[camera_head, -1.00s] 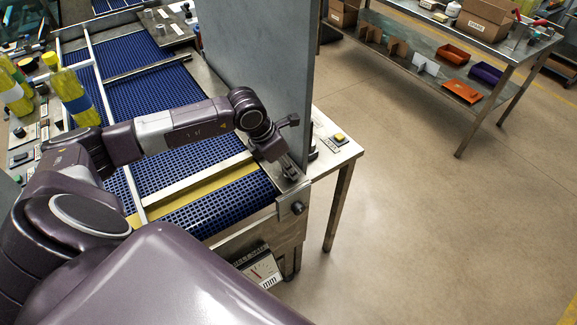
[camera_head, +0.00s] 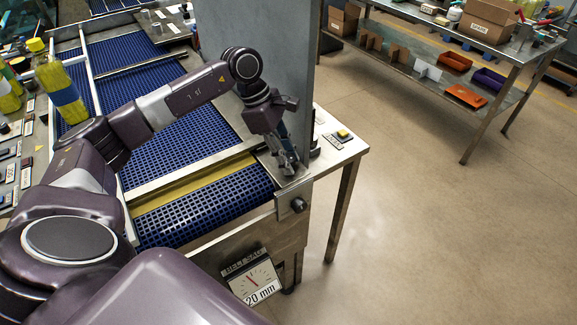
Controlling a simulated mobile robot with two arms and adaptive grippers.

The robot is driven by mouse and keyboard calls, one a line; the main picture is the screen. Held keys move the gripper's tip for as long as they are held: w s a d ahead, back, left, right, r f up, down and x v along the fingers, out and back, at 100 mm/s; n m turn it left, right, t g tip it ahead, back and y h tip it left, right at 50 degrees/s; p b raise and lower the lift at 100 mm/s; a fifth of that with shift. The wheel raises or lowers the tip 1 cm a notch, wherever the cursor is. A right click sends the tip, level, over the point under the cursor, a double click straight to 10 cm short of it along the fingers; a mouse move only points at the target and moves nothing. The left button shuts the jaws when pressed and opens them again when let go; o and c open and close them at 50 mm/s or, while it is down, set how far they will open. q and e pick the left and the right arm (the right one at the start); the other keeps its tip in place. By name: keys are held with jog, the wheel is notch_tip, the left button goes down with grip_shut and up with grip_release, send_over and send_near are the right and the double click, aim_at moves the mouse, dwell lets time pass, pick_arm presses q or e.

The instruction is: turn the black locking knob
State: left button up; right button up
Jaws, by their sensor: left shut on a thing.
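My left gripper (camera_head: 288,164) points down at the metal corner block by the near right end of the blue conveyor. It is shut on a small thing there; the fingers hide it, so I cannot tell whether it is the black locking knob. A dark round knob (camera_head: 298,205) sits uncovered on the conveyor's end face, just below the gripper and apart from it. The metal lane divider (camera_head: 190,178), with a yellow strip beside it, runs across the blue belt (camera_head: 200,210). A dial sign (camera_head: 254,281) reading "20 mm" hangs below. My right gripper is out of view.
A tall grey panel (camera_head: 262,60) stands close behind the gripper. A side table (camera_head: 342,150) with a yellow button is to its right. Bottles with yellow contents (camera_head: 58,85) stand at left. A workbench (camera_head: 470,35) with boxes is at back right; the floor between is clear.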

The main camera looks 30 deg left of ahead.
pick_arm(q)
jog(key=m+g+b, duration=0.1)
jog(key=m+b, duration=0.1)
jog(key=m, duration=0.1)
jog(key=shift+w, duration=0.15)
jog(key=shift+a+r+m+g+b, duration=0.15)
jog(key=shift+m+g+b, duration=0.6)
jog(key=shift+m, duration=0.75)
jog(key=shift+r, duration=0.1)
jog(key=o, duration=1)
jog(key=shift+o, duration=0.8)
jog(key=v, duration=1.1)
jog(key=shift+r, duration=0.4)
jog(key=shift+a, duration=0.1)
